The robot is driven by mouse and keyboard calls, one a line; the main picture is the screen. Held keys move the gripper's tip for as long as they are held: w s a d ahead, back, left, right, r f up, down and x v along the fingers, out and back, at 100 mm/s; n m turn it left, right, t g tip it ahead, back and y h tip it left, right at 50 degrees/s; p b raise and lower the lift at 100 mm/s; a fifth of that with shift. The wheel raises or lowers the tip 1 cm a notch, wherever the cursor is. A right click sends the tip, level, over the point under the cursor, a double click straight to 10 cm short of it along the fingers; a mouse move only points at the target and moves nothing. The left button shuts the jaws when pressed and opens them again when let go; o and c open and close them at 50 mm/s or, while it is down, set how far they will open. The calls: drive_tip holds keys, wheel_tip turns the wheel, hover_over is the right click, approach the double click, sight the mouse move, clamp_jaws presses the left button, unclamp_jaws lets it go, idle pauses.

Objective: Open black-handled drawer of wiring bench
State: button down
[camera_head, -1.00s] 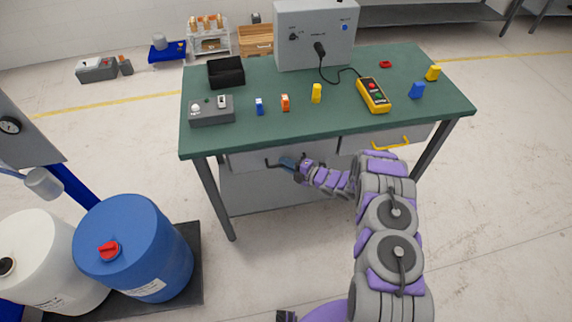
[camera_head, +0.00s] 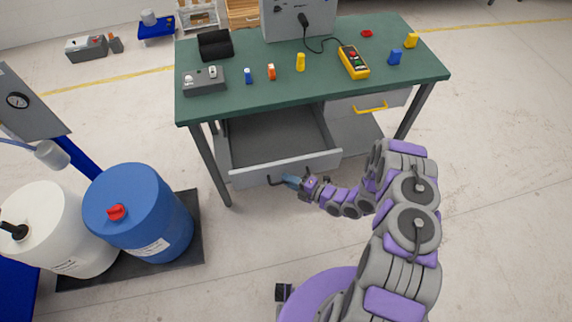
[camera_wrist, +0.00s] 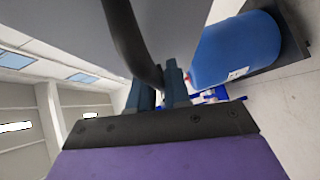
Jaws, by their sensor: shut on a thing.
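The wiring bench (camera_head: 300,88) has a green top and two drawers under it. The left drawer (camera_head: 280,136) is pulled well out, and its grey inside looks empty. Its black handle (camera_head: 275,182) is on the front panel. My gripper (camera_head: 291,181) is shut on that handle at its right part. In the wrist view the black handle (camera_wrist: 130,40) runs down between the blue fingers of my gripper (camera_wrist: 160,88). The right drawer (camera_head: 388,98), with a yellow handle (camera_head: 371,107), is closed.
A blue drum (camera_head: 137,215) and a white drum (camera_head: 52,232) stand on a dark tray at the left. A bench leg (camera_head: 209,165) is just left of the open drawer. The floor in front of the drawer is clear.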

drive_tip(key=shift+s+d+f, duration=0.1)
drive_tip(key=shift+s+d, duration=0.1)
drive_tip(key=shift+s, duration=0.75)
drive_tip(key=shift+s+d, duration=0.15)
drive_tip(key=shift+s, duration=0.8)
drive_tip(key=c, duration=1.2)
unclamp_jaws()
drive_tip(key=shift+w+a, duration=0.1)
drive_tip(key=shift+w, duration=0.05)
drive_tip(key=v, duration=1.7)
drive_tip(key=shift+d+p, duration=0.25)
drive_tip(key=shift+p, duration=0.1)
drive_tip(key=shift+w, duration=0.15)
